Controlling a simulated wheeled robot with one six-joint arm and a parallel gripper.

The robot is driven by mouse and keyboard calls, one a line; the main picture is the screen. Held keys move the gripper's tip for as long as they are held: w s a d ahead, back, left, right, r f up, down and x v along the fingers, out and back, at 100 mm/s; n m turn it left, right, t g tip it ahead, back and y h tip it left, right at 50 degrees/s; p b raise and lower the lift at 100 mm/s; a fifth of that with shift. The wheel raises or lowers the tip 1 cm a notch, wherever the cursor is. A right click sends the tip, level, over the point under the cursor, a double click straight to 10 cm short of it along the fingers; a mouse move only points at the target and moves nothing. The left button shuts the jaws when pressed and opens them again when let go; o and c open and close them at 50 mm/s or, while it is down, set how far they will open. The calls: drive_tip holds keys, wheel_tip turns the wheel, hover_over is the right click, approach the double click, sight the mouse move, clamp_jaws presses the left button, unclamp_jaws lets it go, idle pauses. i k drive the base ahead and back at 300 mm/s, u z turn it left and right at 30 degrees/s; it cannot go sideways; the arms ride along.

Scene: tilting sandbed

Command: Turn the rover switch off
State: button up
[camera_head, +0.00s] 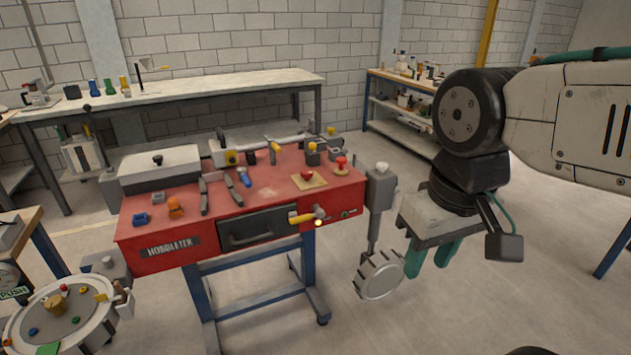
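I cannot make out a rover or a switch marked as its own. A red workbench (150,262) labelled HOBBLETEK stands left of centre. On its front right edge is a yellow handle with a grey end (304,216). A red knob (307,173) sits on a tan plate on its top, and another red-topped piece (341,164) stands to the right. My gripper (432,259) is at the right, pointing down, apart from the bench. Its two green fingers are spread with nothing visible between them.
A toothed grey wheel (381,276) stands close left of my gripper, below a grey post (377,190) beside the bench. A round table (84,335) with small coloured pieces is at lower left. A long white-topped bench (215,84) and shelves (408,127) line the back wall.

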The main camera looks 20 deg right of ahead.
sight(306, 175)
drive_tip(key=u, duration=0.55)
drive_tip(key=i, duration=1.2)
drive_tip(key=z, duration=0.45)
